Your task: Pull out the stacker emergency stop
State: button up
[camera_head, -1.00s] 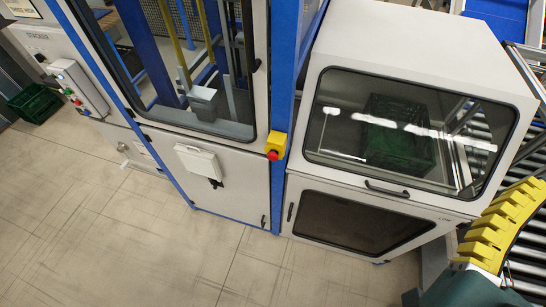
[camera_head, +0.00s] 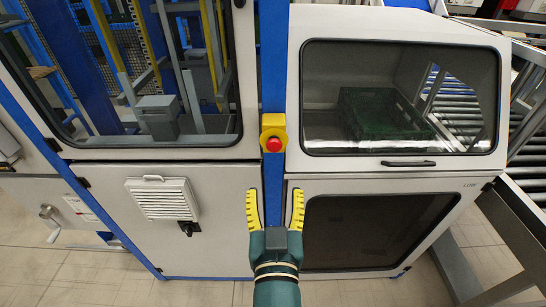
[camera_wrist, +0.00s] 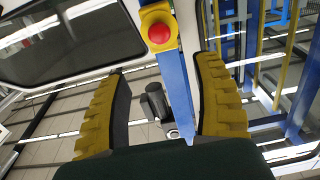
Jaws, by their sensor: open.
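The emergency stop is a red mushroom button (camera_head: 273,144) on a yellow box (camera_head: 272,122), fixed to a blue upright post between two cabinets. My gripper (camera_head: 275,192), with yellow ribbed fingers, is open and empty just below the button in the head view, its fingers pointing up either side of the post. In the wrist view the red button (camera_wrist: 159,33) and its yellow box (camera_wrist: 153,13) are at the top, beyond and between the open fingers (camera_wrist: 160,75). Nothing touches the button.
The stacker cabinet (camera_head: 125,205) with a white vented box (camera_head: 163,197) is on the left. The right cabinet has a glazed hood (camera_head: 400,165) with a handle (camera_head: 408,163) and a green crate (camera_head: 375,112) behind the glass. A roller conveyor (camera_head: 530,150) runs at the far right.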

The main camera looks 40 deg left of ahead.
aim_at(274, 147)
jog(key=x, duration=1.5)
jog(key=shift+w+a+r, duration=0.1)
jog(key=shift+w+a, duration=0.15)
jog(key=shift+c, duration=0.3)
grip_shut()
